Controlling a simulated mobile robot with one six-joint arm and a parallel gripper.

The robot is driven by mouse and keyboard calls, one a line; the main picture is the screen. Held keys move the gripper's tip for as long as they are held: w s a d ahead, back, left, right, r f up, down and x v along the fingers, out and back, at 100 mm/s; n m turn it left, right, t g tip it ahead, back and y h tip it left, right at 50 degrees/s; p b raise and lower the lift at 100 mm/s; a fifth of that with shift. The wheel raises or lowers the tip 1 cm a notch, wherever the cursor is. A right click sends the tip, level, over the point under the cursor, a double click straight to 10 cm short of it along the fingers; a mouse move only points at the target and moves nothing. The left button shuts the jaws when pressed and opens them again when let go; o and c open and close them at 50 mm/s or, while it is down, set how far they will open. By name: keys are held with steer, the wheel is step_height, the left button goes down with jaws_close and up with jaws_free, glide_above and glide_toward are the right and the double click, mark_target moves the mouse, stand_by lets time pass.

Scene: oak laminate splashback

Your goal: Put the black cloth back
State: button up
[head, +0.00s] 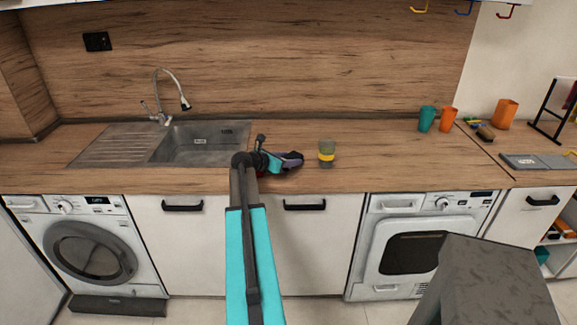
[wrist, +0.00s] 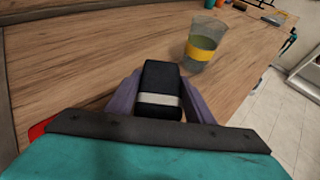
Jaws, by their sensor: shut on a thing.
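The black cloth (wrist: 160,88) shows in the wrist view as a compact, folded-looking dark bundle with a pale band across it. My gripper (wrist: 160,100), with purple fingers, is shut on it from both sides. In the head view my gripper (head: 291,160) is low over the worktop, right of the sink, and the cloth is not clear there. I cannot tell whether the cloth touches the worktop. A black rack (head: 553,112) stands at the far right, with a dark red cloth (head: 571,95) on it.
A glass with a yellow band (head: 326,153) stands close right of my gripper. Teal (head: 427,119) and orange (head: 448,120) cups stand farther right. Something red (wrist: 38,129) shows beside my gripper. The sink (head: 205,145) lies left. The worktop (head: 375,150) is clear right of the glass.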

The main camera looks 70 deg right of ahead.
steer(key=shift+f+p, duration=0.4)
steer(key=shift+f, duration=0.9)
steer(key=shift+f, duration=0.15)
steer(key=o, duration=1.2)
steer(key=shift+o, duration=0.2)
steer(key=shift+r, duration=0.2)
steer(key=b+v, duration=0.3)
steer(key=v, duration=0.9)
